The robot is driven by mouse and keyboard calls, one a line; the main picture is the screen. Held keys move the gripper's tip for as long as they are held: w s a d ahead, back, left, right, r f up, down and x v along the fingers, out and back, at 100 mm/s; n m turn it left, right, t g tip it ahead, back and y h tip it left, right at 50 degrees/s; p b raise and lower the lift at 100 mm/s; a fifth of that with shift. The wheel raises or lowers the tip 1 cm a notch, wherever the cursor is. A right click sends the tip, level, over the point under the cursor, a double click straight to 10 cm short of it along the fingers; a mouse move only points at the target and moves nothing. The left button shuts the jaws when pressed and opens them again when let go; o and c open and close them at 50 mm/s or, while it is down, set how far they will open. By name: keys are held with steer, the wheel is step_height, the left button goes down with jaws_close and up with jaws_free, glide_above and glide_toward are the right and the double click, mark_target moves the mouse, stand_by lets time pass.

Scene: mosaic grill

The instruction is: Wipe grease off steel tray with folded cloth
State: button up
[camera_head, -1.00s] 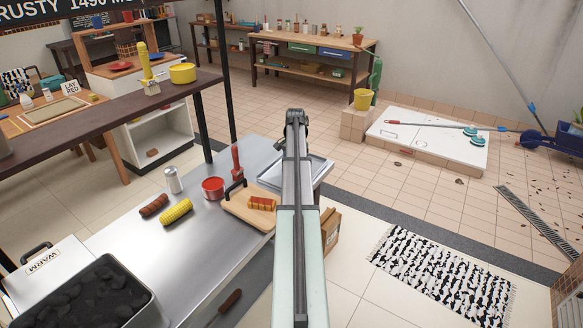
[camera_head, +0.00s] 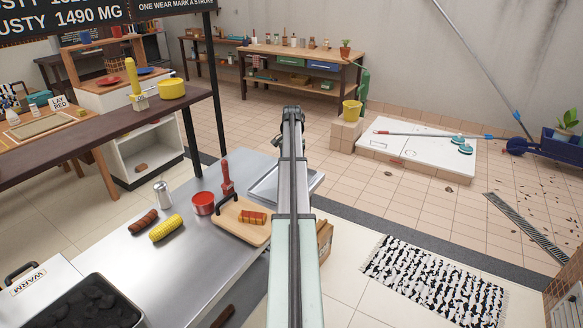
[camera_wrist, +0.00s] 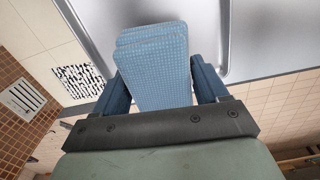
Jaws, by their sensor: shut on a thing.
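The folded cloth (camera_wrist: 155,65) is blue with a fine woven texture. My gripper (camera_wrist: 152,88) is shut on it, with a dark blue finger on each side. The cloth sticks out past the fingers over the steel tray (camera_wrist: 207,30) in the wrist view; I cannot tell whether it touches the tray. In the head view the tray (camera_head: 266,186) lies at the far right end of the steel counter, partly behind my arm. My arm hides the gripper and cloth there. No grease can be made out on the visible part of the tray.
A charcoal grill (camera_head: 80,305) is at front left. Floor lies beyond the counter's right edge.

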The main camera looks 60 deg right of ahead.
steer(key=shift+r, duration=1.85)
steer(key=w+a+n, duration=0.4)
steer(key=w+a, duration=0.1)
steer(key=a, duration=0.8)
steer(key=w+a+n, duration=0.3)
steer(key=w+a, duration=0.1)
steer(key=a, duration=0.9)
steer(key=w+a+n, duration=0.4)
steer(key=w+a, duration=0.1)
steer(key=a, duration=0.8)
steer(key=a+f+n, duration=0.1)
steer(key=a+n, duration=0.1)
steer(key=a, duration=0.8)
steer(key=w+a+f+n, duration=0.1)
steer(key=a+n, duration=0.2)
steer(key=a, duration=0.6)
steer(key=a+f+n, duration=0.1)
steer(key=a+n, duration=0.1)
steer(key=a, duration=0.8)
steer(key=shift+w+a+n, duration=0.2)
steer(key=shift+a+n, duration=0.1)
steer(key=shift+n, duration=0.1)
steer(key=a+r+m, duration=0.1)
steer(key=a+r, duration=0.2)
steer(key=r, duration=0.4)
steer(key=w+a+r+m, duration=0.1)
steer(key=a+r, duration=0.3)
steer(key=r, duration=0.4)
steer(key=shift+w+m, duration=0.2)
steer(key=shift+m, duration=0.5)
